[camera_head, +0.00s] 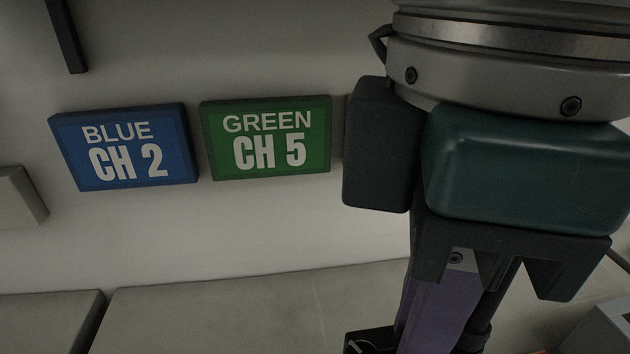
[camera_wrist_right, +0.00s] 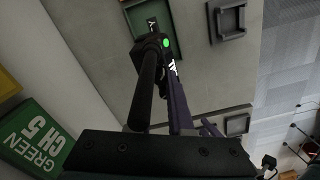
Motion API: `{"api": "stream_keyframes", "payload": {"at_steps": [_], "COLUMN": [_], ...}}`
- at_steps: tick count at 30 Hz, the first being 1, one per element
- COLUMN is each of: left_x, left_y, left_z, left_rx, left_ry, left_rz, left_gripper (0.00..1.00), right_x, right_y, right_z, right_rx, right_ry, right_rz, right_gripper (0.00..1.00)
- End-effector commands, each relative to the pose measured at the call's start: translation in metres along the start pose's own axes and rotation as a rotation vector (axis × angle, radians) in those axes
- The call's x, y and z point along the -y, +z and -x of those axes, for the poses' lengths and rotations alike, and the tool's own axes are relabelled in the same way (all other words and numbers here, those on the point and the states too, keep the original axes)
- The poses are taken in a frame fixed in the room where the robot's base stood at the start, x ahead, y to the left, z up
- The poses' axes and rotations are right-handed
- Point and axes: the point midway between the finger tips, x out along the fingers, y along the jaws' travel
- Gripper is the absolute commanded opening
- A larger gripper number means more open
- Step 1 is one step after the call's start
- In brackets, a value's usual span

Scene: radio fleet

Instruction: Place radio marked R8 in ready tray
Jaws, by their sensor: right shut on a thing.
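My right gripper (camera_wrist_right: 161,66) is shut on a dark radio (camera_wrist_right: 152,44), whose small green light shows at the fingertips in the right wrist view. The fingers hide most of the radio, and I cannot read its marking. A green tray (camera_wrist_right: 133,14), with part of a label ending in "Y" visible, lies beyond the fingertips at the top edge. The radio overlaps it in the picture; I cannot tell the height between them. In the head view my right arm covers the right side, and the fingertips run off the bottom. My left gripper is not in view.
A blue "BLUE CH 2" sign (camera_head: 124,146) and a green "GREEN CH 5" sign (camera_head: 266,138) are on the pale wall; the green one also shows in the right wrist view (camera_wrist_right: 37,140). Dark trays (camera_wrist_right: 228,19) and (camera_wrist_right: 237,124) lie right of the fingers, with bare grey surface between.

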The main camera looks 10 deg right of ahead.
Motion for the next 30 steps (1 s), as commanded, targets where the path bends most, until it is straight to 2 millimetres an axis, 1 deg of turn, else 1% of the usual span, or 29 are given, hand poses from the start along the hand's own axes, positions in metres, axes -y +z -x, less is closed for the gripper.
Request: {"api": "stream_keyframes", "payload": {"at_steps": [1,3,6,9,14,18,21,30], "left_x": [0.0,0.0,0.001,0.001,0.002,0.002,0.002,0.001], "left_y": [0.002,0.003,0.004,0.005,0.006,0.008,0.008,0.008], "left_z": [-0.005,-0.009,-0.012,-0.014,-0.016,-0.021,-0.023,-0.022], "left_rx": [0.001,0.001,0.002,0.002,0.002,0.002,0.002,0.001], "left_ry": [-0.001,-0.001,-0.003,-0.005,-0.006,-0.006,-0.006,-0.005], "left_rz": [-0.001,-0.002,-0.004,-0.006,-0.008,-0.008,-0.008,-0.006], "left_gripper": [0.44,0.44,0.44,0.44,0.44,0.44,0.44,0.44], "right_x": [0.0,0.0,0.0,0.0,-0.001,-0.001,-0.001,-0.001], "right_y": [0.001,0.001,0.001,0.001,0.0,0.0,0.0,0.0], "right_z": [-0.017,-0.036,-0.058,-0.072,-0.084,-0.107,-0.119,-0.121], "right_rx": [0.003,0.004,0.002,0.001,0.0,0.001,0.0,-0.002], "right_ry": [-0.002,-0.001,0.0,0.001,0.002,0.001,0.001,0.003], "right_rz": [-0.001,-0.002,-0.001,0.0,-0.001,-0.001,0.0,0.001], "right_gripper": [0.0,0.0,0.0,0.0,0.0,0.0,0.0,0.0]}}
